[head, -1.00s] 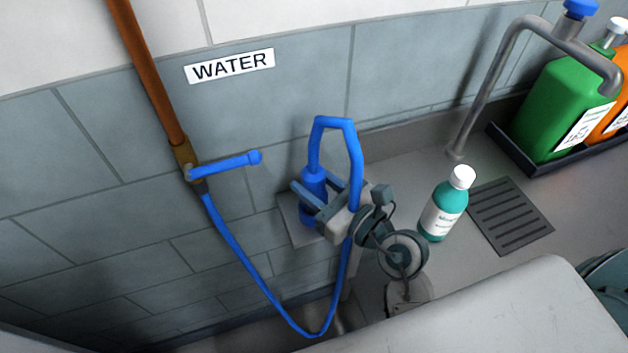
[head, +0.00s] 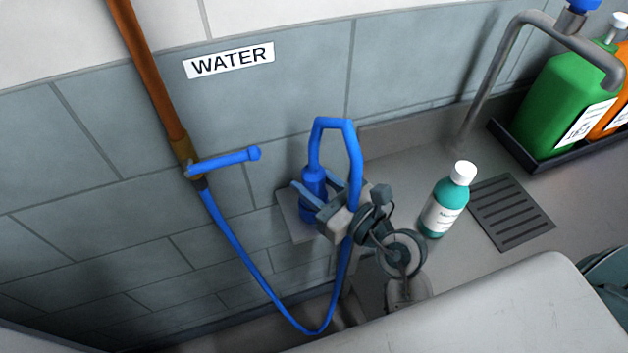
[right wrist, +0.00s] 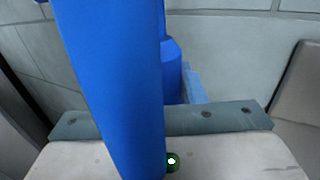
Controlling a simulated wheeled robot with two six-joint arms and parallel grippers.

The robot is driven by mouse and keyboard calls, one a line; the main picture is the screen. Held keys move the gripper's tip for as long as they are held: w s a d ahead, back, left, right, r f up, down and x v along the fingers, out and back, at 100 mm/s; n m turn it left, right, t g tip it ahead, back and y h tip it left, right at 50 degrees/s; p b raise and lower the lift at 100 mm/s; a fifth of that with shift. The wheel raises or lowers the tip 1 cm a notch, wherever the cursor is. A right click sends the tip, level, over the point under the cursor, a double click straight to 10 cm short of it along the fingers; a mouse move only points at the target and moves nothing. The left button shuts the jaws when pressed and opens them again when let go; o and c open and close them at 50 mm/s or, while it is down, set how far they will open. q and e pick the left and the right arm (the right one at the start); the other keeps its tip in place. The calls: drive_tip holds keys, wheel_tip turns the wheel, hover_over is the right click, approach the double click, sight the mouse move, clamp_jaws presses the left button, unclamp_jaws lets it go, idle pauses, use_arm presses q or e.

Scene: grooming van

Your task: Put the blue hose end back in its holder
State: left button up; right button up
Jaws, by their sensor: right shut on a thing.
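The blue hose end (head: 312,183) is a thick blue cylinder, roughly upright, in the head view's middle. My right gripper (head: 319,189) is shut on it, with one finger on each side. The thin blue hose (head: 233,240) hangs from the tap, loops up past my right wrist and bends down into the top of the hose end. A pale grey plate (head: 290,222) at the wall, probably the holder, shows behind and below the hose end. I cannot tell whether they touch. In the right wrist view, the hose (right wrist: 110,80) covers much of the hose end (right wrist: 172,75). My left gripper is out of view.
A blue-handled tap (head: 225,160) sits on a copper pipe at the left, below a WATER sign (head: 229,60). A teal bottle (head: 443,212) stands right of my right wrist, near a dark drain grate (head: 511,212). A grey bent pipe (head: 487,85) and a tray of large bottles stand farther right.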

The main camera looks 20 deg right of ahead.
drive_tip(key=shift+f+b, duration=0.4)
drive_tip(key=shift+f, duration=0.2)
idle(0.3)
drive_tip(key=o, duration=1.3)
